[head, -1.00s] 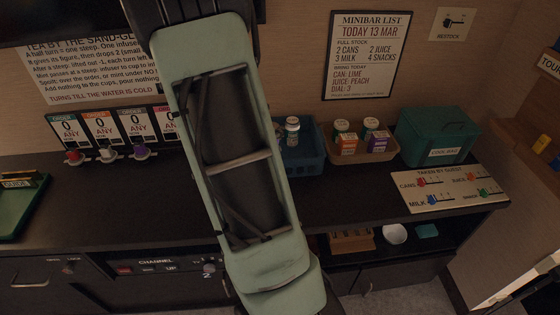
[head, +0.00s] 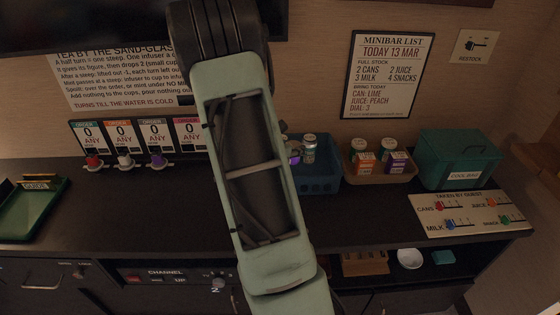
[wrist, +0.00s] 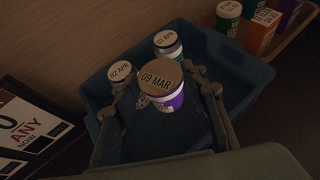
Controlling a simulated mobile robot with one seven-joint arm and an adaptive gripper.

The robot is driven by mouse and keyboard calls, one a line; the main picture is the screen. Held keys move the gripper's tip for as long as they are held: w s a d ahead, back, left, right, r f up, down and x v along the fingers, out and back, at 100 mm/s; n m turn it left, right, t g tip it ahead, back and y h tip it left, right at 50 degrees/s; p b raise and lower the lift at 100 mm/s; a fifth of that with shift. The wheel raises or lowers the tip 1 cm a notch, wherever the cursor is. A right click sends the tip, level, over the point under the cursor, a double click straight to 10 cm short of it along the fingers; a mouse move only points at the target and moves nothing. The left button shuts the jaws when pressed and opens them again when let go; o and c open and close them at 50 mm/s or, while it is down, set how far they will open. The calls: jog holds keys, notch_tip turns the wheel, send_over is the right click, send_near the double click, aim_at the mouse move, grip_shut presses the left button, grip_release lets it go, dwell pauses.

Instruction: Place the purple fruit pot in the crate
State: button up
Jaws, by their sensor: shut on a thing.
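The purple fruit pot (wrist: 174,107) has a tan lid marked 09 MAR and a purple and white side. My gripper (wrist: 160,88) is shut on it, one finger on each side, and the pot looks upright. In the wrist view it is over or inside the blue crate (wrist: 240,98); its height above the crate floor is unclear. In the head view, a bit of purple (head: 295,159) shows at the crate (head: 322,184) beside my arm, which hides the rest.
Two other lidded pots, one at the back (wrist: 168,44) and one at left (wrist: 121,72), stand in the crate, marked 02 APR. A brown tray (head: 379,177) with small cartons and pots stands right of it, then a green cool bag (head: 458,160). Order cards (wrist: 32,125) stand left.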

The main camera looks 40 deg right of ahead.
jog(key=shift+w+a+f, duration=0.25)
jog(key=shift+w+f, duration=0.3)
jog(key=shift+f, duration=0.7)
jog(key=shift+w+a+f, duration=0.25)
jog(key=shift+w+f, duration=0.3)
jog(key=shift+f, duration=0.65)
jog(key=shift+w+a+f, duration=0.25)
jog(key=shift+w+f, duration=0.3)
jog(key=shift+f, duration=0.7)
jog(key=shift+f, duration=0.1)
jog(key=shift+f+b, duration=0.1)
jog(key=shift+b, duration=0.2)
jog(key=o, duration=1.2)
jog(key=shift+o, duration=0.2)
jog(key=shift+r+p, duration=0.25)
jog(key=shift+p, duration=0.05)
jog(key=v, duration=1.2)
jog(key=shift+f, duration=0.1)
